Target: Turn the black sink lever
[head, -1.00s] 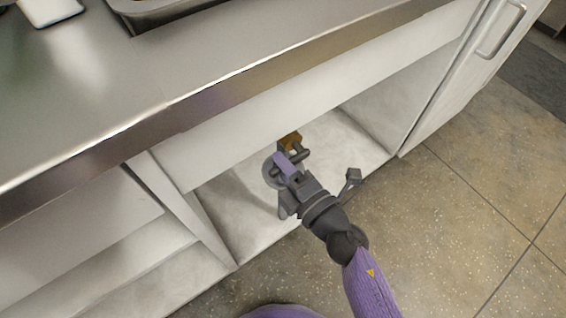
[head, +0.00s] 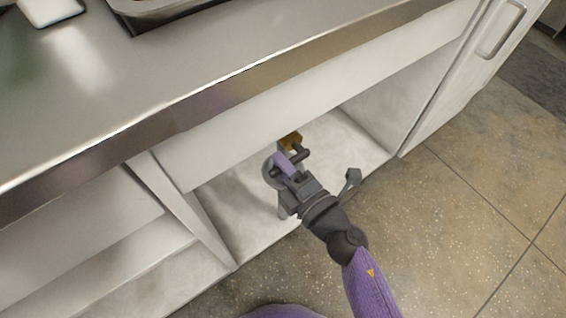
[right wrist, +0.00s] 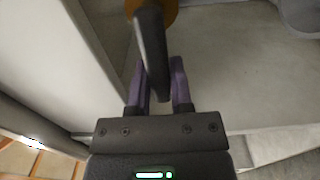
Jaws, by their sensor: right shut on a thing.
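The black lever (head: 300,154) sits low in the open compartment under the counter, by a brass-coloured fitting (head: 291,140). In the right wrist view the lever (right wrist: 152,50) runs down from the brass fitting (right wrist: 168,10) between the two purple fingers. My right gripper (head: 287,164) reaches into the compartment from the front and is shut on the lever. The gripper also shows in the right wrist view (right wrist: 160,75). The fingers hide part of the lever in the head view. My left gripper is not in view.
The steel counter (head: 150,85) overhangs the compartment, with a white front panel (head: 330,100) below its edge. A divider (head: 180,205) bounds the compartment on the left and a wall (head: 405,95) on the right. A closed cabinet door with a handle (head: 505,30) stands farther right. The floor (head: 450,220) is clear.

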